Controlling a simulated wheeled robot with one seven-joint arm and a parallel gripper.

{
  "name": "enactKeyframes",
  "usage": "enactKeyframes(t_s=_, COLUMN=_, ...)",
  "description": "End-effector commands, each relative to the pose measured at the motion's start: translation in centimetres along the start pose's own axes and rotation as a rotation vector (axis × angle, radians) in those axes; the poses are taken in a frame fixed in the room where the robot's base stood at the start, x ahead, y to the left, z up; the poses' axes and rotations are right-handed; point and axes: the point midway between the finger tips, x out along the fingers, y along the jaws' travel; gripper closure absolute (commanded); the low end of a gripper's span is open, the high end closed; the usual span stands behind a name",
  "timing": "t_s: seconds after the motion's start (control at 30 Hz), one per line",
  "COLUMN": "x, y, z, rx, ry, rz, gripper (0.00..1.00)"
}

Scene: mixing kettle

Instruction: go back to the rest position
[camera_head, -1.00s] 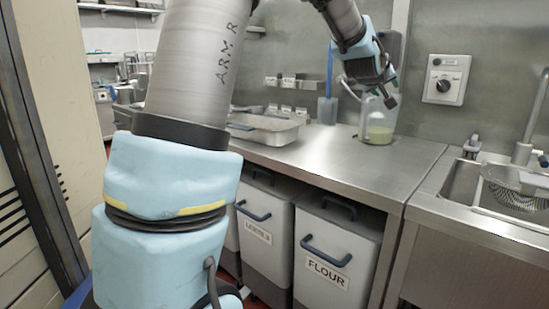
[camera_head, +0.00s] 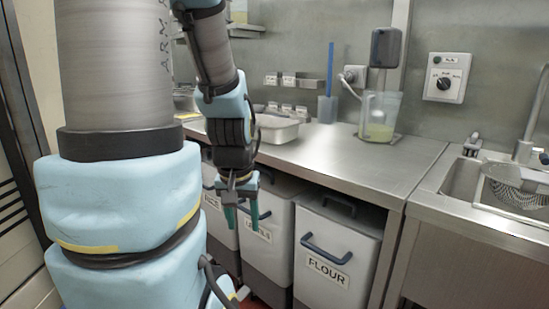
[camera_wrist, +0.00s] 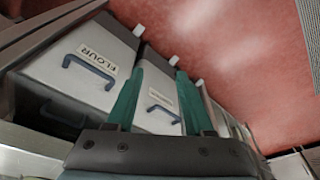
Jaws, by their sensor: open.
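My gripper (camera_head: 243,217) hangs in front of the counter in the head view, pointing down, before the middle bin under the worktop. Its two green fingers are apart with nothing between them. In the wrist view my gripper (camera_wrist: 155,95) also shows its fingers spread and empty, with the bins and the red floor beyond. No object is held.
The steel counter (camera_head: 350,165) carries a clear jug (camera_head: 380,112) with pale liquid and a white tray (camera_head: 277,129). Bins stand below, one the flour bin (camera_head: 335,250). A sink (camera_head: 465,182) is at right. Red floor (camera_wrist: 235,60) lies open before the bins.

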Motion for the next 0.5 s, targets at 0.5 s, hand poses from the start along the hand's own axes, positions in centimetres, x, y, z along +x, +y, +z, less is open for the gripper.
enactKeyframes(t_s=0.5, x=7.6, y=0.3, z=2.6, rx=0.000, ry=-0.057, rz=0.003, gripper=0.48)
